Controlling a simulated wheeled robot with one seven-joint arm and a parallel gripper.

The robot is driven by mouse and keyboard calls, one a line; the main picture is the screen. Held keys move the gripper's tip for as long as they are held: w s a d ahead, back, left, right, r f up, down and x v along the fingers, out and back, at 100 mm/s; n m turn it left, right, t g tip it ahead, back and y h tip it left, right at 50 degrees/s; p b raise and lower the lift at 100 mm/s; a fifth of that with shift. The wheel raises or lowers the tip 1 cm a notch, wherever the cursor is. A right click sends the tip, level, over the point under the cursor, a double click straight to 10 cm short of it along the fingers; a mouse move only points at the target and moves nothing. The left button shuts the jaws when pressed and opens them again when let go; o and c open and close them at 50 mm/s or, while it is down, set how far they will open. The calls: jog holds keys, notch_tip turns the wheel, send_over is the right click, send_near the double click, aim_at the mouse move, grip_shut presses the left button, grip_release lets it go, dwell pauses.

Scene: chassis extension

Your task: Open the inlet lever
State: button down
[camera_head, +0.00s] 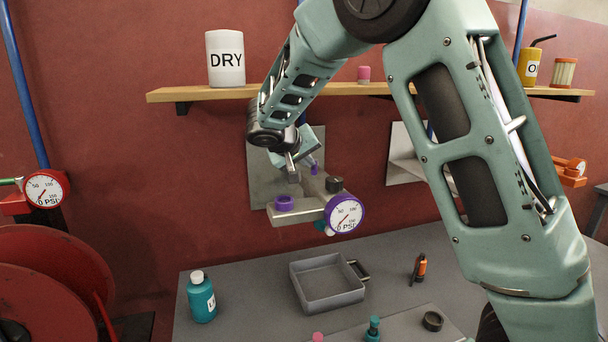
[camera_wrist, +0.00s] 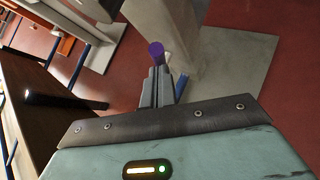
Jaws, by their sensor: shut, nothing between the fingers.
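A metal manifold block (camera_head: 300,213) is mounted on a grey wall plate. It carries a purple-rimmed pressure gauge (camera_head: 344,214), a purple ring (camera_head: 284,203) and a dark knob (camera_head: 334,184). A small purple-tipped part (camera_head: 314,169), which looks like the lever, stands above the block, just right of my gripper (camera_head: 293,176). In the wrist view, my gripper (camera_wrist: 160,73) is shut and empty. The purple tip (camera_wrist: 156,49) shows just past the fingertips there; I cannot tell whether they touch it. The lower part of the lever is hidden.
A wooden shelf (camera_head: 205,94) with a DRY canister (camera_head: 225,58) runs above. Below, a grey table (camera_head: 392,260) holds a teal bottle (camera_head: 202,300), an empty tray (camera_head: 330,299) and small parts. A red reel (camera_head: 50,285) stands at lower left.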

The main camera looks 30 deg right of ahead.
jog(key=shift+s+d+f+n+t+y+b, duration=0.15)
jog(key=shift+s+d+n+t+y+b, duration=0.35)
jog(key=shift+b, duration=0.95)
jog(key=shift+s+d+f+n+t+y+b, duration=0.15)
jog(key=shift+n+t+b, duration=0.5)
jog(key=shift+b, duration=0.75)
jog(key=shift+s+d+r+b, duration=0.15)
jog(key=shift+d+b, duration=0.1)
jog(key=shift+b, duration=0.4)
jog(key=shift+r, duration=0.15)
